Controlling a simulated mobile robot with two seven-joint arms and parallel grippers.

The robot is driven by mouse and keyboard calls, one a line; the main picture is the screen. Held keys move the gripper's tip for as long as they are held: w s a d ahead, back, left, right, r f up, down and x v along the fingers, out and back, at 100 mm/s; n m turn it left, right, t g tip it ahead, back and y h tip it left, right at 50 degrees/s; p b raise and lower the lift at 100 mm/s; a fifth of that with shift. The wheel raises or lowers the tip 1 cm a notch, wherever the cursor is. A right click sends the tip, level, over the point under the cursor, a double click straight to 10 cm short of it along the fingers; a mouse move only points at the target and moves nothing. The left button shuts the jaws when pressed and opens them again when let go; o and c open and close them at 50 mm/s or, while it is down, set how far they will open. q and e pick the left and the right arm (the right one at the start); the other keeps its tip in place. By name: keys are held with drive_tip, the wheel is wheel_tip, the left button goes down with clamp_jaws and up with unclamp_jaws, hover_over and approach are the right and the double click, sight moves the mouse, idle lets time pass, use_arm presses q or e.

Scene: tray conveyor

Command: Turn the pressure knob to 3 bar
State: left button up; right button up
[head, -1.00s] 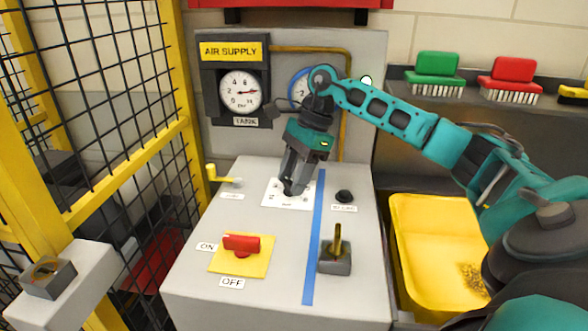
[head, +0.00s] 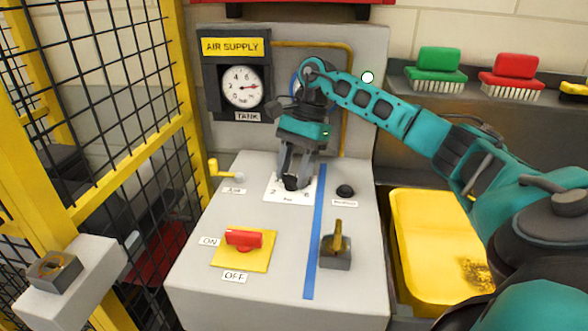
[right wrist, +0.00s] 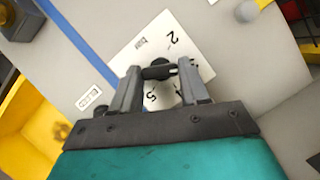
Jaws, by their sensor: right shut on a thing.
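The pressure knob (head: 291,183) is a small dark knob on a white numbered dial plate (head: 272,193) on the grey console top. My right gripper (head: 293,178) points down and is shut on the knob. In the right wrist view the dark knob (right wrist: 158,71) sits between the two fingertips of the gripper (right wrist: 160,76), above the plate (right wrist: 196,58) with figures such as 2 and 5. I cannot tell which figure the knob points to. My left gripper is not in view.
The tank gauge (head: 242,87) hangs under the air supply sign. A yellow lever (head: 214,168), a black button (head: 345,191), a red ON/OFF switch (head: 244,239) and a brass toggle (head: 338,240) surround the dial. A yellow tray (head: 425,230) stands right; a mesh fence (head: 95,95) stands left.

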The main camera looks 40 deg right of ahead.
drive_tip(key=o, duration=1.1)
drive_tip(key=shift+c, duration=0.2)
drive_tip(key=v, duration=0.7)
drive_tip(key=shift+r, duration=0.3)
drive_tip(key=shift+s, duration=0.1)
